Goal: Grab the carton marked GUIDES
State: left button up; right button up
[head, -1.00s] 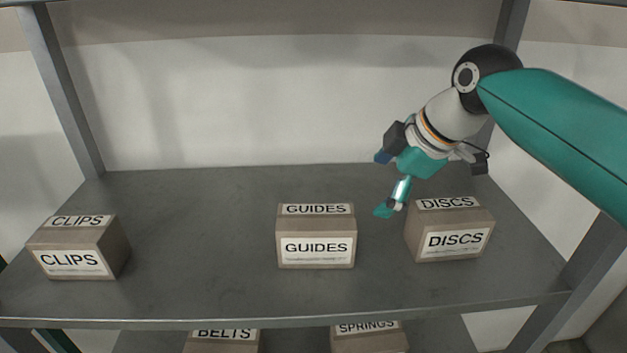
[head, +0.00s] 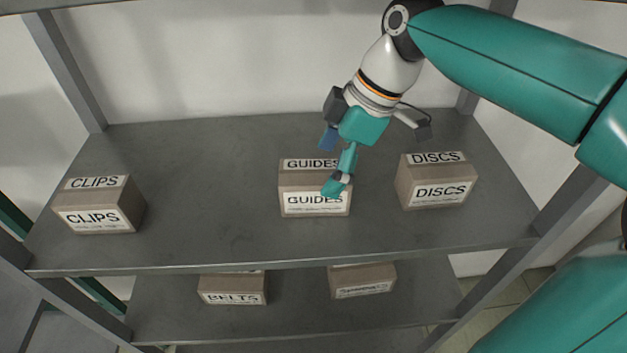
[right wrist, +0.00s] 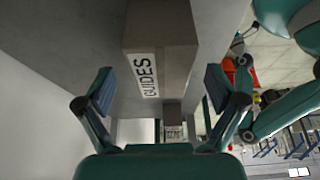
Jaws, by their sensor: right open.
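The GUIDES carton (head: 300,180), a brown box with white labels on its top and front, stands upright in the middle of the upper shelf. My right gripper (head: 331,165) is open above and in front of it in the head view, and one finger hides part of its labels. In the right wrist view the GUIDES carton (right wrist: 165,45) shows ahead between the two spread fingers of the right gripper (right wrist: 160,92), with nothing held. I cannot tell whether a finger touches it. My left gripper is not in view.
The DISCS carton (head: 436,182) stands to the right and the CLIPS carton (head: 98,206) to the far left on the same shelf (head: 210,190). BELTS (head: 232,288) and SPRINGS (head: 362,281) cartons are on the shelf below. The shelf between CLIPS and GUIDES is clear.

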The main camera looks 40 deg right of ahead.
aim_at(309, 188)
jog(key=shift+w+a, duration=0.25)
jog(key=shift+a, duration=0.15)
jog(key=x, duration=0.5)
jog(key=shift+w+a, duration=0.1)
jog(key=shift+a, duration=0.05)
jog(key=shift+f, duration=0.25)
dwell(0.4)
jog(key=c, duration=1.3)
jog(key=shift+r, duration=0.15)
